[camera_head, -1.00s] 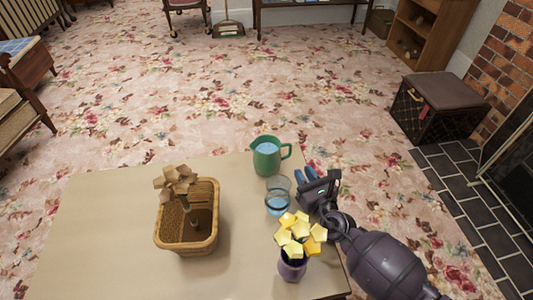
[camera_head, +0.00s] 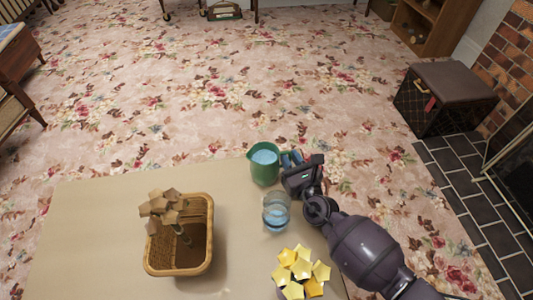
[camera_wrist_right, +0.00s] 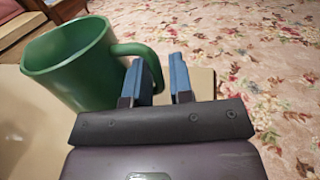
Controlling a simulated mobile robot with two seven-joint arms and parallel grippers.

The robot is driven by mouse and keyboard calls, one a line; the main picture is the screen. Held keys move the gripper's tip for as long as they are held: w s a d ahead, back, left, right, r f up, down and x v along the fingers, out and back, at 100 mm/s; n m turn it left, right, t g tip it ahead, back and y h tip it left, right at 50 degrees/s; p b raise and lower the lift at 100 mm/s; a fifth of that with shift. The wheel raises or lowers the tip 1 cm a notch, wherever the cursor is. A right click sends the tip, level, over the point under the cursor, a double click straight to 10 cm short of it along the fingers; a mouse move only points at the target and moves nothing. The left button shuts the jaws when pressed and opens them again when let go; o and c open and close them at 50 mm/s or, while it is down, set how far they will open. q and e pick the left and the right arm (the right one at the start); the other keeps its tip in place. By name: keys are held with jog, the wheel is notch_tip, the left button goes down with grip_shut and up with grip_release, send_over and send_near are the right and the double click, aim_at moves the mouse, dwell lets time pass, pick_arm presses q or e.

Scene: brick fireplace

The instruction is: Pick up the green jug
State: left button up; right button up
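The green jug (camera_head: 265,172) stands upright near the far right corner of the table, with light blue contents showing at its top. In the right wrist view the jug (camera_wrist_right: 75,65) fills the upper left, and its handle (camera_wrist_right: 150,52) curves toward the fingers. My right gripper (camera_head: 291,159) is beside the jug's right side, at the handle. In the right wrist view its two blue fingers (camera_wrist_right: 156,64) are apart, and the handle's outer part shows between them. Whether a finger touches the handle I cannot tell. My left gripper is not in view.
A glass with blue liquid (camera_head: 276,214) stands just in front of the jug, close to my right arm. Yellow flowers (camera_head: 301,270) are nearer. A wicker basket (camera_head: 160,268) with a brown flower-like object is at left. The table (camera_head: 85,230) is clear at far left.

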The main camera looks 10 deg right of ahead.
jog(key=shift+w+a, duration=0.1)
jog(key=shift+w, duration=0.1)
jog(key=shift+s, duration=0.1)
grip_shut()
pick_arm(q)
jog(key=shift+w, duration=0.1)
pick_arm(e)
jog(key=shift+r, duration=0.2)
jog(key=shift+r, duration=0.35)
pick_arm(q)
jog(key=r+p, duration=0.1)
jog(key=p, duration=0.3)
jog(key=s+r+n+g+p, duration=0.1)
jog(key=p, duration=0.3)
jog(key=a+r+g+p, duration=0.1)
jog(key=p, duration=0.3)
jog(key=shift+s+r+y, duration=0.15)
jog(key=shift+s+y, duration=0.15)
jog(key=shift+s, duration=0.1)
pick_arm(e)
notch_tip(320, 180, up, 19)
